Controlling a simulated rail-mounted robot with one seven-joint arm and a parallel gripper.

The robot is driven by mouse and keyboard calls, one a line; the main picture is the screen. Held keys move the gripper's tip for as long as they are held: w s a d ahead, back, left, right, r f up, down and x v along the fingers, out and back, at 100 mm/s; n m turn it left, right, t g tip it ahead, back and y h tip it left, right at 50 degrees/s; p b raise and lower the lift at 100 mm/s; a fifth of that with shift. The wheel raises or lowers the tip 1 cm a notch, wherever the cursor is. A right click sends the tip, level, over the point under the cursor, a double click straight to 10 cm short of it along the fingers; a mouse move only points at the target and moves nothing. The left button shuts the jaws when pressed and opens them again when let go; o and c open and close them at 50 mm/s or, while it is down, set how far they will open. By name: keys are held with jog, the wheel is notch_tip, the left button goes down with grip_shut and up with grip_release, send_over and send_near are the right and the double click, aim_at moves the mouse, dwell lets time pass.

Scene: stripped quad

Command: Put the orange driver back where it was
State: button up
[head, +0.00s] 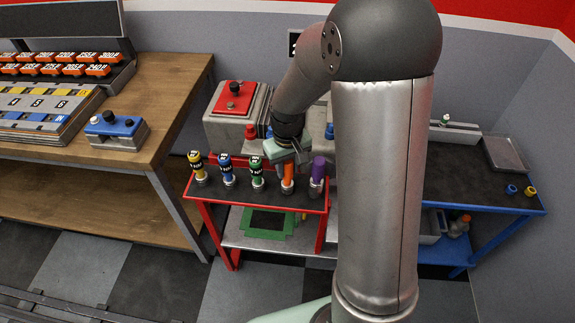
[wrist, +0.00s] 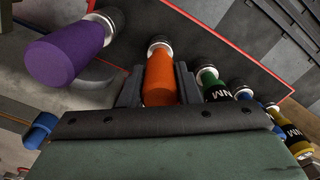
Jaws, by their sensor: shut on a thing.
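The orange driver (head: 288,174) is upright in the row at the front of the red-framed cart top (head: 255,201), between the green driver (head: 257,171) and the purple driver (head: 318,168). My gripper (head: 286,160) is shut on its orange handle from above and behind. In the wrist view the handle (wrist: 160,80) sits between my two dark fingers (wrist: 158,88), with a silver collar beyond it. I cannot tell whether its lower end is fully seated in its holder.
A blue driver (head: 227,170) and a yellow driver (head: 197,165) stand left of the green one. The purple handle (wrist: 68,52) is close beside my fingers in the wrist view. A grey box with a red top (head: 234,97) stands behind. A wooden bench (head: 150,125) is at left.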

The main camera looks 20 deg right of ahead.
jog(key=shift+f, duration=0.25)
jog(key=shift+f, duration=0.15)
jog(key=o, duration=1.1)
notch_tip(320, 180, up, 12)
jog(key=shift+s+r+b, duration=0.1)
jog(key=shift+b, duration=0.35)
jog(key=s, duration=0.6)
jog(key=s+f+m, duration=0.1)
jog(key=s, duration=0.6)
jog(key=s+m, duration=0.1)
jog(key=s, duration=0.6)
jog(key=shift+s+a+f+t, duration=0.1)
jog(key=shift+s+f+t, duration=0.05)
jog(key=shift+t, duration=0.15)
